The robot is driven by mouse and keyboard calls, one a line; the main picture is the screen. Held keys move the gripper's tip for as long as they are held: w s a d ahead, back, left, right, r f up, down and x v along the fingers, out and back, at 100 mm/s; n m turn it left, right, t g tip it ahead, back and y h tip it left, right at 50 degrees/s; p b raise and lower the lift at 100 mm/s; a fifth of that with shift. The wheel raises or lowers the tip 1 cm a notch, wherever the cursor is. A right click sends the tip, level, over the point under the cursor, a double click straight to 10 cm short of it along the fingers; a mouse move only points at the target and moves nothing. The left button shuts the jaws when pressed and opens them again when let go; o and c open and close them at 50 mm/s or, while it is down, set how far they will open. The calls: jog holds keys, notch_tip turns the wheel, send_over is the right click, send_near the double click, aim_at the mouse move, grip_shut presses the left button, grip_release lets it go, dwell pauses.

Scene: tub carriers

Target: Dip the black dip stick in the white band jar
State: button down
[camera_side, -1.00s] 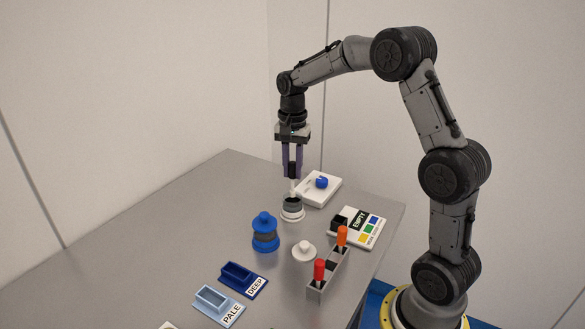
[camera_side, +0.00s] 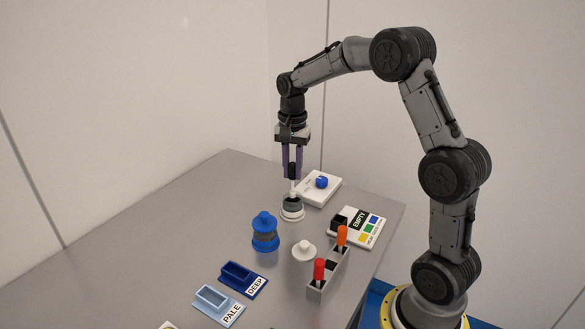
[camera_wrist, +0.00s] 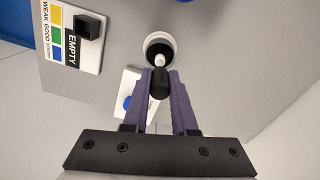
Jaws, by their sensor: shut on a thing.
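My gripper (camera_side: 292,164) is shut on the black dip stick (camera_side: 292,170), which hangs upright with its black handle between the purple fingers. The stick's handle also shows in the wrist view (camera_wrist: 159,82), with its white lower part beyond it. The white band jar (camera_side: 292,211) stands open on the table directly below my gripper. In the wrist view the jar's white rim (camera_wrist: 160,39) surrounds the stick's lower end. The stick's tip is at or inside the jar mouth; its exact depth is hidden.
A white lid (camera_side: 304,251) lies in front of the jar. A blue-lidded jar (camera_side: 265,233) stands to the left. A rack (camera_side: 316,290) holds red and orange sticks. A colour card (camera_side: 368,232), a white plate with a blue knob (camera_side: 310,194), and PALE and DEEP trays (camera_side: 238,278) are nearby.

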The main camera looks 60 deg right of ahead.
aim_at(293, 178)
jog(key=shift+f, duration=2.2)
dwell(1.2)
jog(key=shift+r, duration=0.1)
dwell(1.8)
jog(key=shift+r, duration=4.4)
